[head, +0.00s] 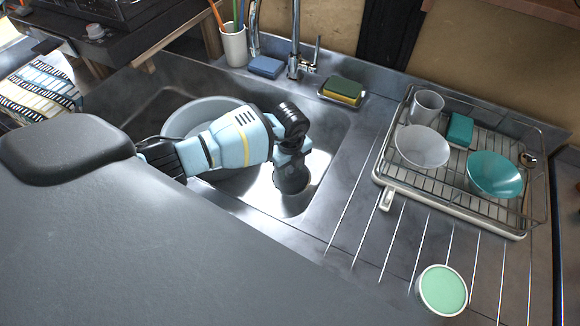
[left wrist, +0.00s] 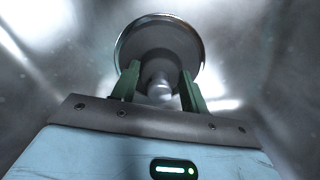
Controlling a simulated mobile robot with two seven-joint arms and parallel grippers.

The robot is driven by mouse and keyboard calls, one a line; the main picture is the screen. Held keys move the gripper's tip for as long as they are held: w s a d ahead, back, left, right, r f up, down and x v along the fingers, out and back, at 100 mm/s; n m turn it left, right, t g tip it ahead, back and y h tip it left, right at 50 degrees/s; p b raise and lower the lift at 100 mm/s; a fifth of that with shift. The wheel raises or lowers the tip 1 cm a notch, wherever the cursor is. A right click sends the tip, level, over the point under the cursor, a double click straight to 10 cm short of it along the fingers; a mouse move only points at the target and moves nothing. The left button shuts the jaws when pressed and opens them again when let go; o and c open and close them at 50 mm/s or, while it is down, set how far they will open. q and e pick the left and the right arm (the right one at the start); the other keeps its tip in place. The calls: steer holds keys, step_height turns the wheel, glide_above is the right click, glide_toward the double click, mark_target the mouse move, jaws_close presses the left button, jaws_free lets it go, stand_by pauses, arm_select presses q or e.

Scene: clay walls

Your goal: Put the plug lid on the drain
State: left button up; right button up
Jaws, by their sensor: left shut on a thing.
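My left gripper (head: 291,165) reaches down into the right part of the metal sink (head: 335,135). In the left wrist view its two green fingers (left wrist: 160,90) are shut on the small knob of the plug lid. The plug lid (left wrist: 160,45) is a round grey disc with a shiny rim. In the head view a dark round shape shows at the gripper's lower end; I cannot tell lid from gripper there. The drain is not visible, hidden by the lid or the gripper. I cannot tell whether the lid touches the sink floor. My right gripper is out of view.
A grey basin (head: 190,115) stands in the sink, behind my left arm. The faucet (head: 296,62) rises at the back edge, near a sponge (head: 343,90) and a blue block (head: 266,67). A dish rack (head: 385,178) and a green-topped round tub (head: 442,290) are on the right.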

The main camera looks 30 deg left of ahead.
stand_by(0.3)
arm_select(q)
steer(key=o, duration=1.1)
step_height(320, 180, up, 7)
steer(key=shift+f+p, duration=0.2)
steer(key=shift+p, duration=0.4)
steer(key=shift+r, duration=0.6)
